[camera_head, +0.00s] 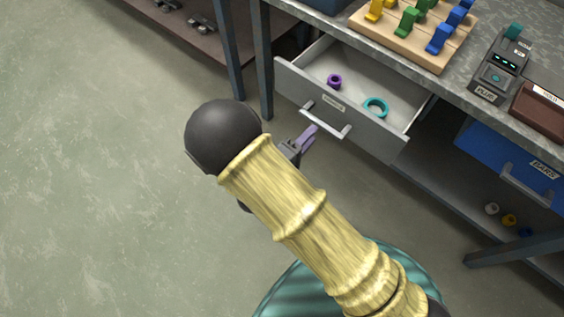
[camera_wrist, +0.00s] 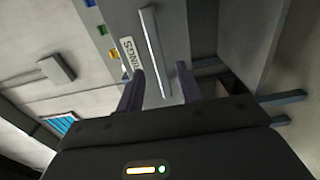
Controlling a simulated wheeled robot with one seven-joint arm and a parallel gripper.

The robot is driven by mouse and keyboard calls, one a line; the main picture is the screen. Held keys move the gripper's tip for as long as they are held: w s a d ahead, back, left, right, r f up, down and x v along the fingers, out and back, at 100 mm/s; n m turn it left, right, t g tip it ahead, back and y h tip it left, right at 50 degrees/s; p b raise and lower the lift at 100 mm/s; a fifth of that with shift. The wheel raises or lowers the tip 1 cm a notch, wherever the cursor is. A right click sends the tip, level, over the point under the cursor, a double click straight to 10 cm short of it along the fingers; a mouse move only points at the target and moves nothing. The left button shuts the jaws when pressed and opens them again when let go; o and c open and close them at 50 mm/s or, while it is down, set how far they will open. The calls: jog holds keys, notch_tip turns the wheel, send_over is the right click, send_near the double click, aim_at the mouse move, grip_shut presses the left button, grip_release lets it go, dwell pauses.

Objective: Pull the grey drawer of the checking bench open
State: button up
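The grey drawer (camera_head: 345,110) of the checking bench (camera_head: 480,90) stands pulled out, with its inside showing in the head view. A purple ring (camera_head: 334,81) and a teal ring (camera_head: 376,107) lie in it. Its pale bar handle (camera_head: 326,123) is on the front, and the handle also shows in the wrist view (camera_wrist: 153,50). My gripper (camera_head: 306,140) is just in front of and below the handle. In the wrist view its two purple fingers (camera_wrist: 160,84) are apart, with the handle bar seen in line with the gap. No grip on the handle shows.
A blue drawer (camera_head: 500,155) with its own handle is to the right under the bench. A wooden peg board (camera_head: 420,35) and a dark meter (camera_head: 500,65) stand on the bench top. Bench legs (camera_head: 263,60) stand left of the drawer. The floor at left is clear.

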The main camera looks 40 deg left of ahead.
jog(key=s+p, duration=0.1)
jog(key=s, duration=1)
jog(key=shift+s+a, duration=0.25)
jog(key=shift+a, duration=0.15)
